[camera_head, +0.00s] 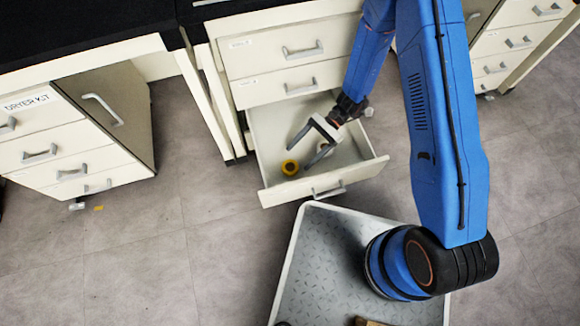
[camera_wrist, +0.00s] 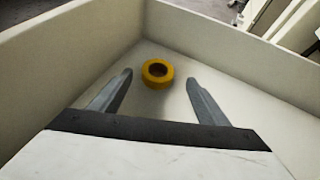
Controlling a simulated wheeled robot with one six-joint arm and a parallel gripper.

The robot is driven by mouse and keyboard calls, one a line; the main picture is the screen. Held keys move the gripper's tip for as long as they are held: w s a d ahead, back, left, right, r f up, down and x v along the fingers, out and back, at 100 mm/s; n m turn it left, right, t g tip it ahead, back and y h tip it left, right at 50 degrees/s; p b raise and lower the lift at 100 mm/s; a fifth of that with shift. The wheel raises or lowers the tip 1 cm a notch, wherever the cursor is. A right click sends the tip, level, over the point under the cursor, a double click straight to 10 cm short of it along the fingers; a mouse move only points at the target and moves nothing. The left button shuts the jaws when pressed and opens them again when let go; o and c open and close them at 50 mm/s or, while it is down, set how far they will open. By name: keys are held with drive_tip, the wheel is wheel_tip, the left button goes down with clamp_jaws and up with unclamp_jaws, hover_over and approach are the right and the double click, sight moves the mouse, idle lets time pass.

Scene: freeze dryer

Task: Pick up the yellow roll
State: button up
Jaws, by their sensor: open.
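The yellow roll (camera_head: 290,167) lies in the open lower drawer (camera_head: 272,195), near its front left corner. In the wrist view the roll (camera_wrist: 158,72) lies flat on the drawer floor with its dark hole facing up. My gripper (camera_head: 304,157) reaches down into the drawer from the upper right. In the wrist view my gripper (camera_wrist: 159,85) is open, with one finger on each side of the roll's line. The roll sits around the level of the fingertips, centred between them, with a gap on both sides. Nothing is held.
The drawer walls (camera_wrist: 220,52) rise close around the fingers, with a corner just beyond the roll. A closed drawer (camera_head: 280,82) sits above. My tray (camera_head: 300,255) is below the drawer front. Another drawer cabinet (camera_head: 60,150) stands at left.

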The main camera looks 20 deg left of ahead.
sight(290, 167)
drive_tip(key=shift+x, duration=2.35)
drive_tip(key=shift+s+d+r, duration=0.1)
drive_tip(key=shift+s+r, duration=0.05)
drive_tip(key=shift+s, duration=0.05)
drive_tip(key=shift+c, duration=0.5)
drive_tip(key=c, duration=1)
drive_tip(key=shift+r, duration=0.1)
